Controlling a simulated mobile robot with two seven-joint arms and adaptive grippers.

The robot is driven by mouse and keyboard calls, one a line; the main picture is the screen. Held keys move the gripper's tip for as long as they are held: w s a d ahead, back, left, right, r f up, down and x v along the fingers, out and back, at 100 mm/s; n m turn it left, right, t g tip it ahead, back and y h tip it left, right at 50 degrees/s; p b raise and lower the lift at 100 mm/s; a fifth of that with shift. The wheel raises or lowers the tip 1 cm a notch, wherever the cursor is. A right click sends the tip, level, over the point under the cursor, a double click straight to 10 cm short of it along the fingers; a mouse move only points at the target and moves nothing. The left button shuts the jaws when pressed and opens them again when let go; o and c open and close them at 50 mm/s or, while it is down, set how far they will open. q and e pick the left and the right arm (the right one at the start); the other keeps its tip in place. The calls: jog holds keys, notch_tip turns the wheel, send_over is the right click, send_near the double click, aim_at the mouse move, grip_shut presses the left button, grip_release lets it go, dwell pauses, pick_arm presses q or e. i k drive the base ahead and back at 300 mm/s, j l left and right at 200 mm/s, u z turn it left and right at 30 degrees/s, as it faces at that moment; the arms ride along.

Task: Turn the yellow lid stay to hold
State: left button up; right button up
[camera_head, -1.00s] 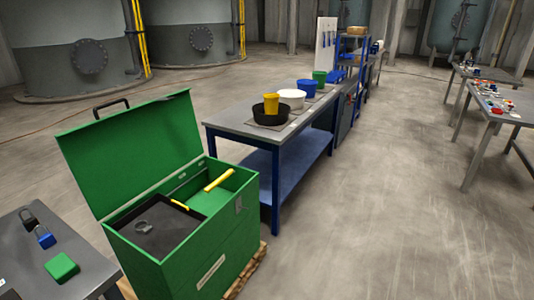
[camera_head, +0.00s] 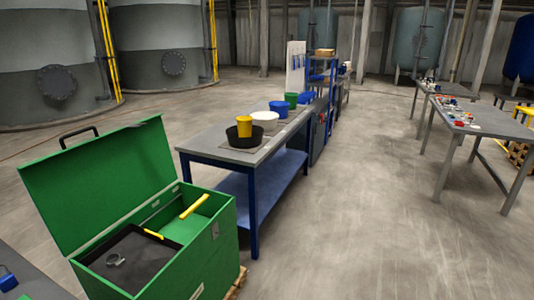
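A green chest (camera_head: 205,262) stands at the lower left with its green lid (camera_head: 95,180) raised and leaning back. A yellow bar (camera_head: 194,206), which looks like the lid stay, lies slanted at the right part of the chest's opening. A smaller yellow piece (camera_head: 153,234) shows at the edge of the black tray (camera_head: 150,255) inside. A grey ring-like item (camera_head: 115,260) lies on that tray. Whether the yellow bar touches the lid cannot be told. Neither of my grippers is in view.
A blue-legged workbench (camera_head: 215,153) behind the chest carries a black bowl (camera_head: 244,136), a yellow cup (camera_head: 244,125) and other containers. Part of a grey table (camera_head: 35,278) is at the lower left. Grey tables (camera_head: 490,125) stand at the right. The floor (camera_head: 370,220) between is clear.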

aim_at(185, 215)
jog(key=i+u, duration=0.35)
jog(key=i+l+u, duration=0.2)
jog(key=i+u, duration=0.2)
